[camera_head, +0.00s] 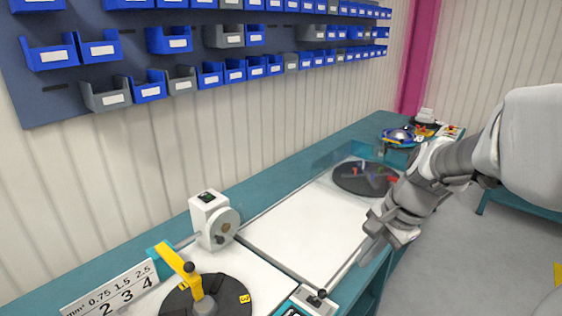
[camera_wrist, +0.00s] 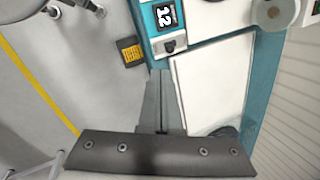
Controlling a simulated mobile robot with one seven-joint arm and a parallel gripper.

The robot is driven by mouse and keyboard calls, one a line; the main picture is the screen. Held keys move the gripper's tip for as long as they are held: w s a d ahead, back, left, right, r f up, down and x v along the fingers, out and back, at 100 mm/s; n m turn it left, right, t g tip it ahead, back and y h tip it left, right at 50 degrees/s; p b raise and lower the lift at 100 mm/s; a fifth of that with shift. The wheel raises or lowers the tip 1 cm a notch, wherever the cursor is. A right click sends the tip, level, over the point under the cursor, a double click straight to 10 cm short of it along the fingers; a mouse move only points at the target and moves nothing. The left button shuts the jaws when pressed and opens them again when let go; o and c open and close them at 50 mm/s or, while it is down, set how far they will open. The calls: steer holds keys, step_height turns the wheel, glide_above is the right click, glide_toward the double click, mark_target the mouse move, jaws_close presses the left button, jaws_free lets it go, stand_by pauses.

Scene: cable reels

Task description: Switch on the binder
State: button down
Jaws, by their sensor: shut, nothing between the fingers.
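No device is legibly marked as the binder. A control box (camera_head: 312,302) with a dark display and a small black knob stands at the bench's front edge. In the wrist view the box (camera_wrist: 165,20) shows a display reading "12" and a small dark switch-like part (camera_wrist: 172,45) below it. My gripper (camera_head: 376,240) is over the bench's front edge, beyond the box. In the wrist view my gripper (camera_wrist: 159,73) is shut and empty, its fingertips pointing toward the box. Whether the fingers touch anything cannot be told.
A white device with a round wheel (camera_head: 212,220) stands at the bench's back. A black reel with a yellow arm (camera_head: 180,265) is near left, a dark disc (camera_head: 365,178) farther right. The white worktop (camera_head: 310,230) between is clear. Blue bins (camera_head: 167,40) hang above.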

mark_target(322, 294)
steer(key=w+d+f+m+y+b, duration=0.1)
steer(key=w+d+f+m+b, duration=0.1)
steer(key=f, duration=0.4)
steer(key=w+d+f+m+b, duration=0.2)
steer(key=w+d+f+m, duration=0.2)
steer(key=f, duration=0.3)
steer(key=shift+d+f+m+y, duration=0.25)
steer(key=shift+m+y, duration=0.15)
steer(key=shift+m, duration=0.4)
steer(key=shift+a, duration=0.1)
steer(key=a+f, duration=0.2)
steer(key=w+a+f+b, duration=0.1)
steer(key=a+f, duration=0.1)
steer(key=f, duration=0.1)
steer(key=w+a+f, duration=0.1)
steer(key=a+f, duration=0.2)
steer(key=shift+w+f, duration=0.2)
steer(key=shift+w+a, duration=0.1)
steer(key=shift+a, duration=0.25)
steer(key=shift+r+g, duration=0.15)
steer(key=shift+g, duration=0.15)
steer(key=shift+w+a+r+p, duration=0.1)
steer(key=shift+r+p, duration=0.05)
steer(key=shift+p, duration=0.2)
steer(key=shift+h+p, duration=0.3)
steer(key=shift+p, duration=0.05)
